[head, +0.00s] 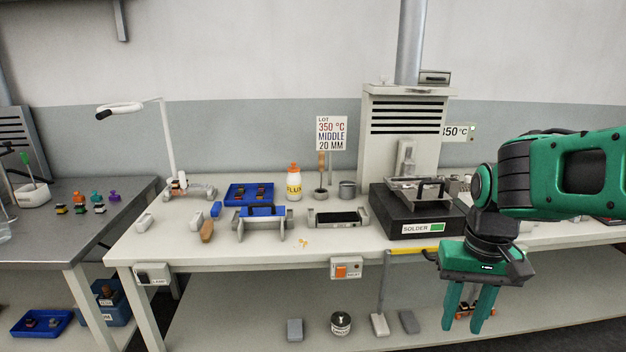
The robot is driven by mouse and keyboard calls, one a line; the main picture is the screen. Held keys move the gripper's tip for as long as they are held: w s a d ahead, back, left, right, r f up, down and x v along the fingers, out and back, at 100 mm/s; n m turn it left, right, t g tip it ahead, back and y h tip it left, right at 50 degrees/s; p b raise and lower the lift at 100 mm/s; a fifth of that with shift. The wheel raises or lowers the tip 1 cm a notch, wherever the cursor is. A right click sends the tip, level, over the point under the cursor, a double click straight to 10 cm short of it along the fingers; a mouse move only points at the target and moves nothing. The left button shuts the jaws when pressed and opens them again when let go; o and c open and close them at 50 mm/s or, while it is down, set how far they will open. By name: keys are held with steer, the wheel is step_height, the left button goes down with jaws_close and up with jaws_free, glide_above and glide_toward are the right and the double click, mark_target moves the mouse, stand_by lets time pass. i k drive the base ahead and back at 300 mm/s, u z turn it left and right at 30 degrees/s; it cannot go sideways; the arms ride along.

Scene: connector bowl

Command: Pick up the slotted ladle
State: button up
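I cannot make out the slotted ladle for certain. A wooden-handled tool (321,162) stands upright in a small dark round holder (321,194), below and in front of the LOT sign; its lower end is too small or hidden to tell whether it is slotted. My gripper (463,328) hangs fingers down at the right, in front of the bench's front edge. Its two green fingers are apart with nothing seen held between them. It is well to the right of the wooden-handled tool and lower in the picture.
The black SOLDER unit (400,222) with metal parts on top stands between the tool and my arm. A flux bottle (294,185) and a metal cup (347,189) flank the tool. A blue-topped fixture (262,212) and a black-topped fixture (338,218) stand in front. A yellow bar (412,251) is near my gripper.

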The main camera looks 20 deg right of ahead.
mark_target(321, 154)
steer(key=i, duration=1)
